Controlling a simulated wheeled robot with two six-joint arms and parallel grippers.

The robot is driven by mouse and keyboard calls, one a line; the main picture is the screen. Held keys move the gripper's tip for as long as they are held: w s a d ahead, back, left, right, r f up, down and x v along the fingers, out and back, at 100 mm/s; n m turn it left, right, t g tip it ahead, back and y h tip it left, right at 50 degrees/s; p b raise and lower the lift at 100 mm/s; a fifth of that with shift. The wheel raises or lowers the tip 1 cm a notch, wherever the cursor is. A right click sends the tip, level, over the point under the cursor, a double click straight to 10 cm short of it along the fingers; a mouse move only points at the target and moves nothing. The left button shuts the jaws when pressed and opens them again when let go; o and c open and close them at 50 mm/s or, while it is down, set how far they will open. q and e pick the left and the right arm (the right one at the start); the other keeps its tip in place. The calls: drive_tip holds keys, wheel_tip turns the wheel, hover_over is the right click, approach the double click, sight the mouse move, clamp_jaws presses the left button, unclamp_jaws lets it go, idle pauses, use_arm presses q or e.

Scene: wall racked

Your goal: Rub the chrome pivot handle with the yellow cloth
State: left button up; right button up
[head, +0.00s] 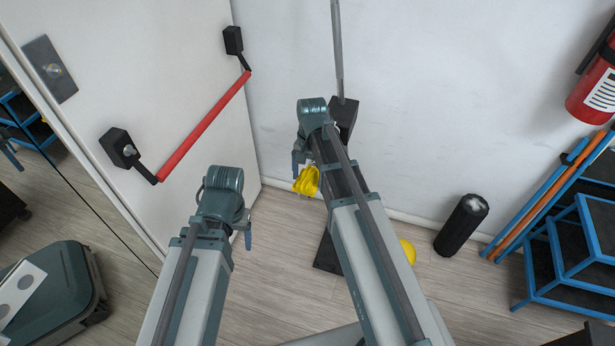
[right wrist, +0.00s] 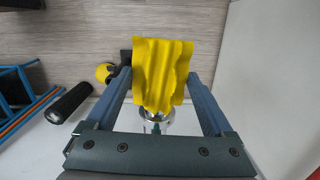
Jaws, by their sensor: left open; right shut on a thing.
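The yellow cloth (right wrist: 162,75) hangs between the fingers of my right gripper (right wrist: 160,95), which is shut on it. In the head view the cloth (head: 306,181) shows beside my right wrist, near the wall. A shiny chrome part (right wrist: 157,122), which looks like the pivot handle, shows just behind the cloth's lower edge in the right wrist view. The cloth overlaps most of it, and I cannot tell whether they touch. In the head view my right arm hides the handle. My left gripper (head: 246,232) is open and empty, partly hidden by its wrist, in front of the door.
A door with a red push bar (head: 205,125) is at left. A grey pole (head: 337,45) with a black box stands by the wall. A yellow rounded object (head: 408,252), a black cylinder (head: 462,225), blue-framed steps (head: 575,245) and a fire extinguisher (head: 597,90) are at right.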

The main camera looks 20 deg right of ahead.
sight(312, 166)
drive_tip(key=shift+w+d, duration=0.4)
drive_tip(key=shift+w, duration=0.2)
drive_tip(key=shift+f, duration=0.1)
drive_tip(key=shift+w+d, duration=0.5)
drive_tip(key=shift+w, duration=0.1)
